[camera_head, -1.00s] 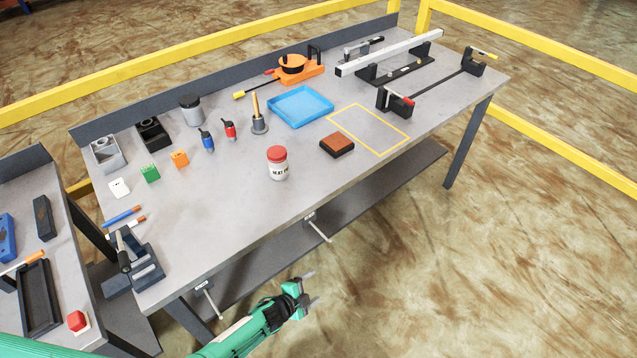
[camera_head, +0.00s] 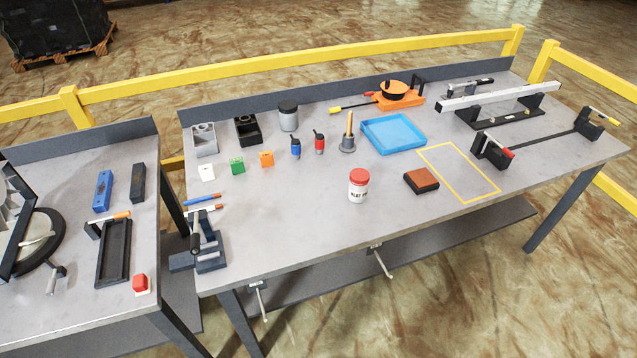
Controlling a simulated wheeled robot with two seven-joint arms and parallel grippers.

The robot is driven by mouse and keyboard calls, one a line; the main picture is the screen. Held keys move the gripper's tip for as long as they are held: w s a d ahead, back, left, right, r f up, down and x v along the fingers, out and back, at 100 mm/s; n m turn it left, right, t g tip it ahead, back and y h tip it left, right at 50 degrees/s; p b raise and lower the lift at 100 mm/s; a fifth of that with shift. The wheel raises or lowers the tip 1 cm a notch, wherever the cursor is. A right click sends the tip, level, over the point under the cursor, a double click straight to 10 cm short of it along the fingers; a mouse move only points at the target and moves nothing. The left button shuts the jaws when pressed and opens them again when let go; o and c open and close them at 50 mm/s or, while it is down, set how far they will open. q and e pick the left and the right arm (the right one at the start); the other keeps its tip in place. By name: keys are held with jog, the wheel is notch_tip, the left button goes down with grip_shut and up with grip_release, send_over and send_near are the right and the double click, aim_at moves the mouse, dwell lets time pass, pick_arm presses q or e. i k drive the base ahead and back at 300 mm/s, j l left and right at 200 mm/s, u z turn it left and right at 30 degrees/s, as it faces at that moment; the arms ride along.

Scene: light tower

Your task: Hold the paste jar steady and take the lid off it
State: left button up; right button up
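The paste jar (camera_head: 357,190) is a small white jar with dark lettering, standing upright near the front middle of the grey workbench (camera_head: 300,225). Its red lid (camera_head: 359,175) sits on top of it. Neither of my grippers shows in the head view now, so nothing is seen touching the jar.
A brown-topped block (camera_head: 421,181), a yellow outlined area (camera_head: 458,173) and a blue tray (camera_head: 393,133) lie right of the jar. A brush in a holder (camera_head: 348,143) stands behind it. A black vise (camera_head: 207,240) sits at the left front corner. Bench around the jar is clear.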

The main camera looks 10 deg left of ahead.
aim_at(357, 194)
jog(key=i+l+u, duration=0.25)
jog(key=l, duration=0.2)
jog(key=i+l+u, duration=0.2)
jog(key=l, duration=0.25)
jog(key=l+u, duration=0.25)
jog(key=l, duration=0.2)
jog(key=l+u, duration=0.25)
jog(key=l, duration=0.25)
jog(key=i, duration=0.05)
